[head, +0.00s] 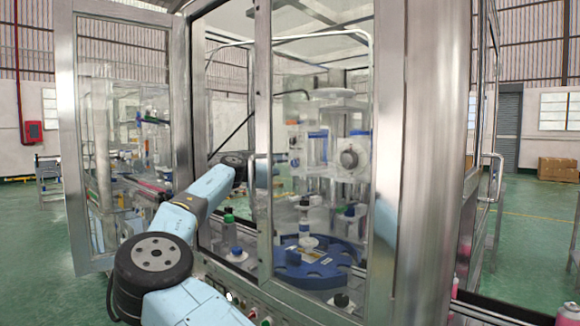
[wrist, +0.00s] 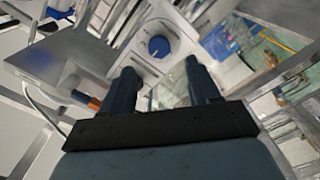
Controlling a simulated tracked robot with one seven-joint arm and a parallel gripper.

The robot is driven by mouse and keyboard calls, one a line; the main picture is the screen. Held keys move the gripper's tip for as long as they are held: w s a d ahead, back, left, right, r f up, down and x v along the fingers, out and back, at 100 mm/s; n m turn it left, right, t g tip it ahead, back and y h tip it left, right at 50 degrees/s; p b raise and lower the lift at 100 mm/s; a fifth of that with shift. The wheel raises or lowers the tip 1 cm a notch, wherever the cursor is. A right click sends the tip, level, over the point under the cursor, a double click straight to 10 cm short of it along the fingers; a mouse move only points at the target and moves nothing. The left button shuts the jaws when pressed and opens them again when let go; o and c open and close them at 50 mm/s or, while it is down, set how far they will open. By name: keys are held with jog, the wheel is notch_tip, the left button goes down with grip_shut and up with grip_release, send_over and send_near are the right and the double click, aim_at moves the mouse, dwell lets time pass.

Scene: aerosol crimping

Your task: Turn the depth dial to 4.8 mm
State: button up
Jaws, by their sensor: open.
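A round blue knob (wrist: 159,46) on a white plate shows in the wrist view, beyond my fingertips and roughly centred between them. In the head view, a dark round dial (head: 349,158) with a pale face sits on the white press head behind the glass. I cannot tell whether these two are the same part, and no scale reading is legible. My gripper (wrist: 160,70) is open and empty, its two dark fingers apart with a gap before the blue knob. In the head view my arm reaches through the cabinet opening, and the gripper's end is partly hidden by the door frame.
A blue rotary table (head: 305,279) with fittings lies below the press. A green-capped bottle (head: 228,229) stands left of it. Steel door frames (head: 263,150) and glass bound the opening. An open glass door (head: 83,130) stands at the left.

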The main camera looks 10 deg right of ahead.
jog(key=x, duration=0.6)
jog(key=shift+w+d, duration=0.2)
jog(key=shift+d, duration=0.05)
jog(key=shift+f, duration=0.1)
jog(key=c, duration=1)
